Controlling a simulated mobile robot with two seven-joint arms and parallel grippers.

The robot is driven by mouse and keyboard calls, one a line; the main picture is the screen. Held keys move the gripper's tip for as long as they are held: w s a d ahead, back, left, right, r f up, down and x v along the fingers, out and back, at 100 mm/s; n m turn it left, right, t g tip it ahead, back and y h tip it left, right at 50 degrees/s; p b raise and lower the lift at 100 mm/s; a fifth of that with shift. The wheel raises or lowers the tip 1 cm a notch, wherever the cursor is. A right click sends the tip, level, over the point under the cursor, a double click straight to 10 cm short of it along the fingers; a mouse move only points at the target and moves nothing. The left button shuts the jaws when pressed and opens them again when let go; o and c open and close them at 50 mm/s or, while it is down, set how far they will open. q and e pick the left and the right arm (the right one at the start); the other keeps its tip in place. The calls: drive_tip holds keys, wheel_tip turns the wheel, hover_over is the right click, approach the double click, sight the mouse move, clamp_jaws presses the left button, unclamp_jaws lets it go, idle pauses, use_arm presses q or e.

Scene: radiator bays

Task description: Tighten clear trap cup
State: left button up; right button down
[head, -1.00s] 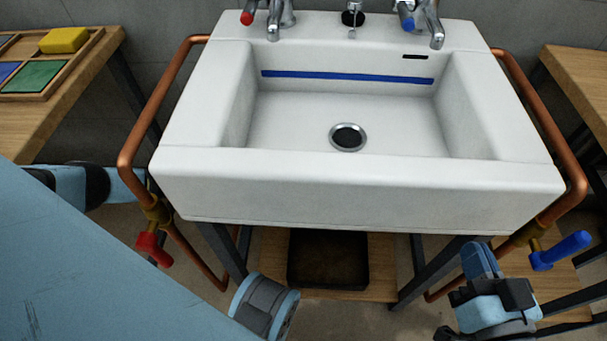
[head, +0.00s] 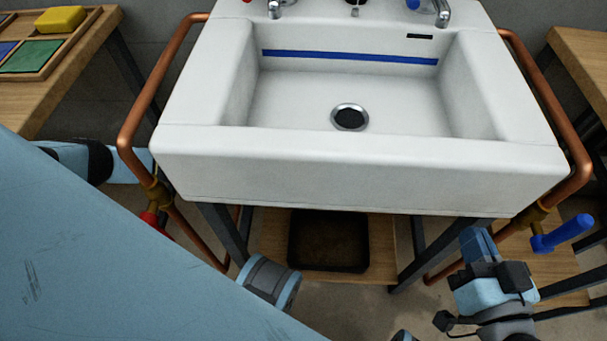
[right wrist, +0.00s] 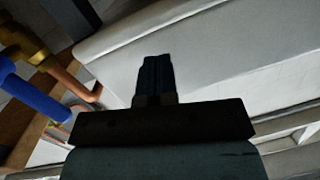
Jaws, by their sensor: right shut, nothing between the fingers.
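The clear trap cup does not show in either view; the white sink (head: 350,168) hides the space directly beneath its basin. My right gripper (head: 474,241) is in front of the sink's lower right, left of the blue valve lever. In the right wrist view its dark fingers (right wrist: 154,78) are shut together with nothing between them, and the white sink surface fills much of the picture behind them. My left gripper is not in view; only parts of my arm show at the left.
A blue valve lever (head: 562,233) sticks out by the right copper pipe (head: 545,95). A red valve handle (head: 157,223) hangs by the left pipe (head: 150,95). A dark tray (head: 329,240) lies on a low wooden shelf under the sink, between dark legs.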

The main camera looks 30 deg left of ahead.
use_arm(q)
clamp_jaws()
use_arm(e)
drive_tip(key=shift+r, duration=0.25)
